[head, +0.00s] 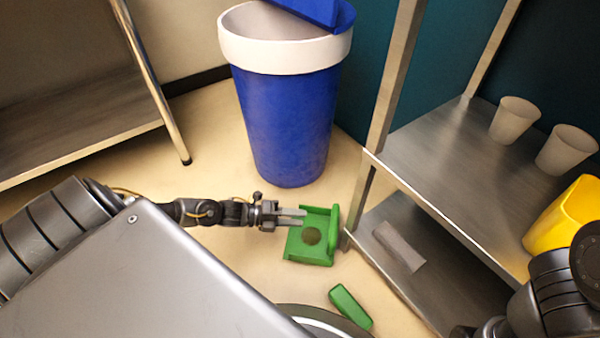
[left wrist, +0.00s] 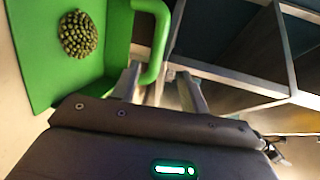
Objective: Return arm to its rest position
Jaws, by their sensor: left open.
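My left arm reaches in from the left in the head view. Its left gripper (head: 291,217) is open, with its fingertips at the upper left part of a green scoop-like pan (head: 322,218) on the floor. A round heap of dark green beans (head: 311,236) lies in the pan. The left wrist view shows the pan (left wrist: 108,60), its beans (left wrist: 78,34) and its looped green handle (left wrist: 163,38). The handle's lower end shows between my two fingers (left wrist: 160,88); I cannot tell whether they touch it. Part of my right arm shows at the lower right, its fingers not visible.
A blue bin (head: 285,125) with a white rim stands behind the pan. A metal shelf (head: 450,160) on the right holds two cups (head: 515,120) and a yellow container (head: 566,218). A loose green block (head: 350,306) lies on the floor in front. Another metal rack (head: 75,125) stands left.

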